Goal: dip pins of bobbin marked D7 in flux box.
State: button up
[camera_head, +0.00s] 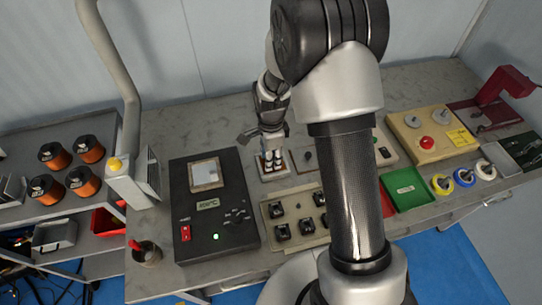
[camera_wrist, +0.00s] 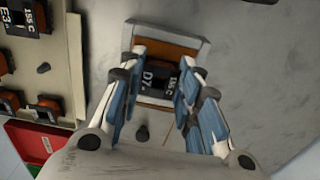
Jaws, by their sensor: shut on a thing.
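The bobbin marked D7 (camera_wrist: 158,80) is black with white lettering and sits between my fingers in the wrist view. My gripper (camera_wrist: 157,88) is shut on it, with blue finger pads on both sides. The flux box (camera_wrist: 170,30) has a pale grey rim and orange-brown contents, and lies directly below the bobbin. In the head view the flux box (camera_head: 276,177) stands on the bench under my gripper (camera_head: 272,158). The bobbin's pins are hidden, so I cannot tell whether they touch the flux.
A beige tray (camera_head: 267,231) with several bobbins stands in front of the flux box. A black heater unit (camera_head: 215,234) with a display is at its left. A green tray (camera_head: 403,189) and a beige box with a red button (camera_head: 427,142) are to the right.

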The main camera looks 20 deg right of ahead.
jog(key=shift+r+p, duration=2.1)
jog(key=shift+r, duration=0.7)
